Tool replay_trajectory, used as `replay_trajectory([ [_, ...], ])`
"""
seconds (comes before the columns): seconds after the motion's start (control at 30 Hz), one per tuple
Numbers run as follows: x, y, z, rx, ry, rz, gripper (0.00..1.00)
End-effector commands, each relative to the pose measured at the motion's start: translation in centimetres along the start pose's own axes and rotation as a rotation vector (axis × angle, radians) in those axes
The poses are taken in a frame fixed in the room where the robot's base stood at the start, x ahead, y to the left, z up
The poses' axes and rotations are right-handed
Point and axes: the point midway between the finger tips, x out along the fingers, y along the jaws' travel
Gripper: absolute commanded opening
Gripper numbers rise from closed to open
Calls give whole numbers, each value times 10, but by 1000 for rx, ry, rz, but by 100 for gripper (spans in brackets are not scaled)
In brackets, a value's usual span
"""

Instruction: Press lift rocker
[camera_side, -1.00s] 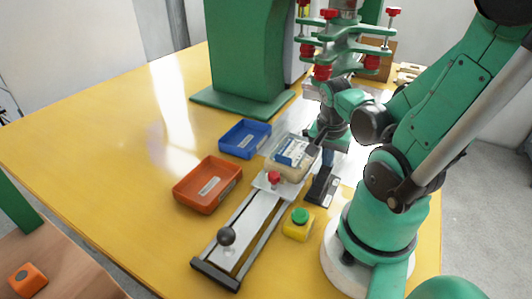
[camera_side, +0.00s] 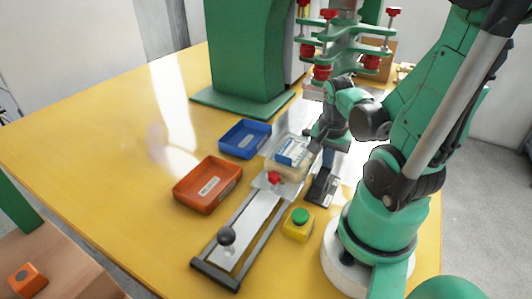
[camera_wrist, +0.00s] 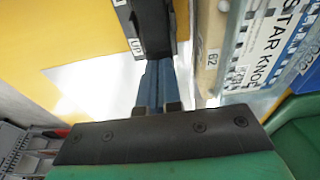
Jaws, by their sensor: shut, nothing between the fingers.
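The lift rocker is on a black switch box (camera_side: 322,189) on the yellow bench, right of the slide rail. In the wrist view the box (camera_wrist: 150,25) is at the top, with a white "UP" label on its near left corner and another label further up. My gripper (camera_side: 327,163) points down over the box's far end. In the wrist view its blue-grey fingers (camera_wrist: 157,75) are shut together and empty, with the tips at the box's near end. The tips hide part of the box, and I cannot tell whether they touch the rocker.
A clear-lidded part box (camera_side: 290,157) labelled "STAR KNOB" is close left of my gripper on the slide (camera_side: 250,220). A yellow button box with a green button (camera_side: 299,223) stands in front. Blue (camera_side: 244,138) and orange (camera_side: 207,184) trays lie left. The green press (camera_side: 240,55) stands behind.

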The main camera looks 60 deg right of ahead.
Motion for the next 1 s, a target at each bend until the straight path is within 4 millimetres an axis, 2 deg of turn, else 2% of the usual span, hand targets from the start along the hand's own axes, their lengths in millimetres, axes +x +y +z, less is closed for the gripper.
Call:
replay_trajectory([
  [0.47,8,0,-7,6,-204,-1,0],
  [1.0,19,0,-12,1,-198,-1,0],
])
